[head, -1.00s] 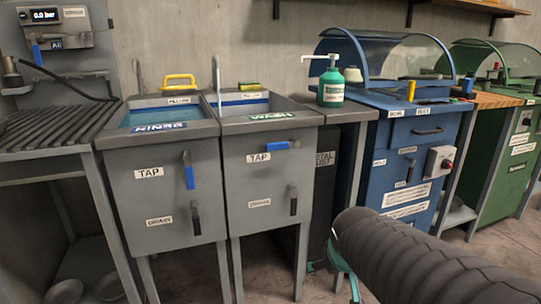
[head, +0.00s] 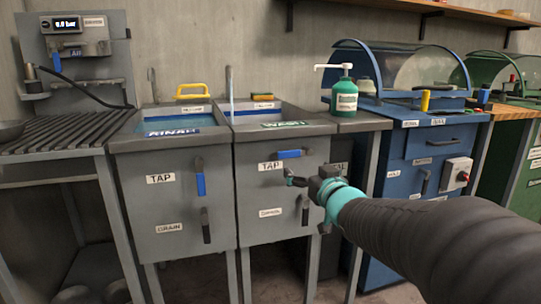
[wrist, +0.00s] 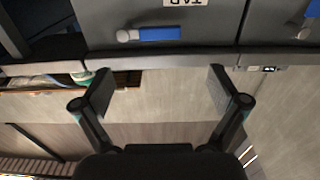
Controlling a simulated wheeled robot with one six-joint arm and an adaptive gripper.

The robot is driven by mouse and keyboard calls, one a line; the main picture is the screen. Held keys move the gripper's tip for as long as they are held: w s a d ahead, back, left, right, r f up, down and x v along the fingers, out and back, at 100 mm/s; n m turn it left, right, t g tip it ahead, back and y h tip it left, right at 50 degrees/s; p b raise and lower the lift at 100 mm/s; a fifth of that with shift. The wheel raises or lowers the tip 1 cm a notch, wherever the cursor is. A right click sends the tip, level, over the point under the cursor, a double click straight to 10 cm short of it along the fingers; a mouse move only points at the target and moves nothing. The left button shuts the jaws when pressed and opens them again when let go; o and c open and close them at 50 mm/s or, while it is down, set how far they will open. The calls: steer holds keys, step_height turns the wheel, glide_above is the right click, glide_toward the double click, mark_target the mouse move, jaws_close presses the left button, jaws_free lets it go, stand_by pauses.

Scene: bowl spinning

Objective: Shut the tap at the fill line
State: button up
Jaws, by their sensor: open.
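The wash sink (head: 318,127) has a thin stream of water (head: 230,88) falling from its spout. Its blue tap handle (head: 290,154) lies level on the front panel, right of the TAP label (head: 270,166). The handle also shows at the top of the wrist view (wrist: 158,34), which is upside down. A blue strip labelled fill line (head: 262,105) is on the basin's back wall; the water level against it is unclear. My gripper (head: 290,179) is open and empty, just below and in front of the handle, apart from it. It also shows in the wrist view (wrist: 160,85).
The rinse sink (head: 185,132) stands left, with its blue tap handle (head: 200,178) hanging down. The wash drain handle (head: 305,211) hangs below my gripper. A green soap bottle (head: 345,93) stands on the ledge to the right, beside the blue cabinet (head: 410,150).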

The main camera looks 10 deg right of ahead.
mark_target(290, 155)
steer(key=w, duration=0.4)
steer(key=w+a, duration=0.1)
steer(key=w, duration=0.3)
steer(key=w+a, duration=0.1)
steer(key=w, duration=0.3)
steer(key=shift+w, duration=0.25)
steer(key=c, duration=1.7)
steer(key=shift+w+f, duration=0.1)
